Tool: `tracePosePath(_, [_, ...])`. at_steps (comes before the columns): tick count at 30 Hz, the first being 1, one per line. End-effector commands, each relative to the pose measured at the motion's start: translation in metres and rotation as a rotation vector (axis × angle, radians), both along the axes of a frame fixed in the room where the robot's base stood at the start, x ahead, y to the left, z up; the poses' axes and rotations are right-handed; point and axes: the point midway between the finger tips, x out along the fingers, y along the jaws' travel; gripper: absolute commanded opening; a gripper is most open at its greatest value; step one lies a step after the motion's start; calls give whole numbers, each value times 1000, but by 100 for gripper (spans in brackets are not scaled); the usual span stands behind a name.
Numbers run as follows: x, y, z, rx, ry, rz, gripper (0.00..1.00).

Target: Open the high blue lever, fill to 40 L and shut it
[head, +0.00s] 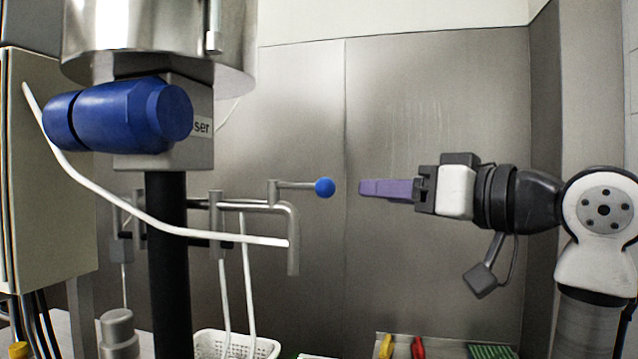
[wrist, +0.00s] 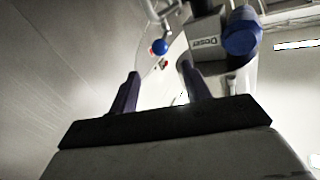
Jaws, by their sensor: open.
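The lever is a thin grey rod with a blue ball knob (head: 325,187) on its right end, lying roughly level on a grey pipe with a down-turned spout (head: 293,240). In the wrist view the blue knob (wrist: 159,47) shows beyond the fingers, near the middle top. My gripper (head: 364,188), with purple fingers, points left at about the knob's height, with a small gap between them in the head view. In the wrist view my gripper (wrist: 160,84) is open with nothing between its fingers. I see no readable litre display.
A blue cylindrical unit (head: 120,117) hangs under a steel vessel (head: 160,40) on a black column at left. A white hose (head: 150,215) droops across to the spout. A white perforated basket (head: 237,345) stands below. Red and yellow items (head: 418,347) lie at lower right.

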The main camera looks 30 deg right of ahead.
Motion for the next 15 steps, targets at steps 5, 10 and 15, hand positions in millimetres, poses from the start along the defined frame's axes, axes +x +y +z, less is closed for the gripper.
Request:
tracePosePath(5, [39,9,3,-1,2,4,48])
tracePosePath(10, [73,16,4,1,2,2,48])
tracePosePath(15, [99,22,3,1,1,1,48])
